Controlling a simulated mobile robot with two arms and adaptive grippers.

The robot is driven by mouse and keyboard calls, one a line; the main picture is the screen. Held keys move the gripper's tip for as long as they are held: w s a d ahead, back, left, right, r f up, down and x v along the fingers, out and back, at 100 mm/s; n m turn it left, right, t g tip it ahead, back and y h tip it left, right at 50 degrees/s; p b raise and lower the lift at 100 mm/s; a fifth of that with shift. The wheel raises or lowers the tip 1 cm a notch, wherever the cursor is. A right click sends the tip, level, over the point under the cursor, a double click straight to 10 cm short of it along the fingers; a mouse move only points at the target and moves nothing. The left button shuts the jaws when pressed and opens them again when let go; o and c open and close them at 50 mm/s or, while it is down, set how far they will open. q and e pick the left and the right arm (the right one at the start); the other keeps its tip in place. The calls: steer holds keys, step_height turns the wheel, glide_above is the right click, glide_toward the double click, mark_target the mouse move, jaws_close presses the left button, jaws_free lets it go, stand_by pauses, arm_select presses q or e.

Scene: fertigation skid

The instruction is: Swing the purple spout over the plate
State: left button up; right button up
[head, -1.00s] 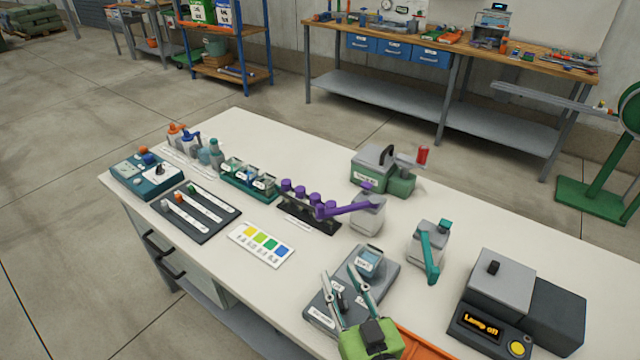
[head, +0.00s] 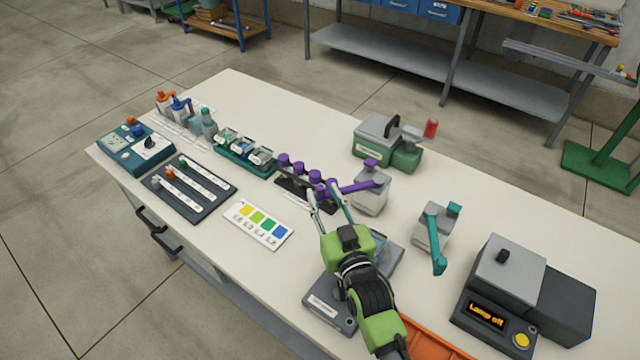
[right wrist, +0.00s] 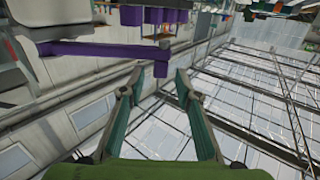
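The purple spout (head: 350,188) sticks out to the left from the top of a grey dispenser (head: 370,197). My right gripper (head: 323,194) is at the spout's free end with its fingers apart. In the right wrist view the purple spout (right wrist: 95,49) runs in from the left, and its bent tip shows in the gap between the open fingertips (right wrist: 157,74). I cannot tell whether they touch it. A grey plate device (head: 328,303) lies below my right arm, which partly hides it. My left gripper is not in view.
Purple-capped items in a black rack (head: 305,192) stand close beside the spout tip. A grey dispenser with a teal spout (head: 434,238) stands to the right. A colour card (head: 258,224) lies left of the gripper. A lamp box (head: 490,315) stands front right.

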mark_target(322, 191)
steer(key=shift+x, duration=1.2)
steer(key=shift+w+a, duration=0.1)
steer(key=shift+w, duration=0.45)
steer(key=shift+s, duration=0.1)
jaws_close()
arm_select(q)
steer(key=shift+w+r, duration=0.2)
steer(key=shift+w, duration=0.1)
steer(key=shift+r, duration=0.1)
arm_select(e)
steer(key=shift+r, duration=0.1)
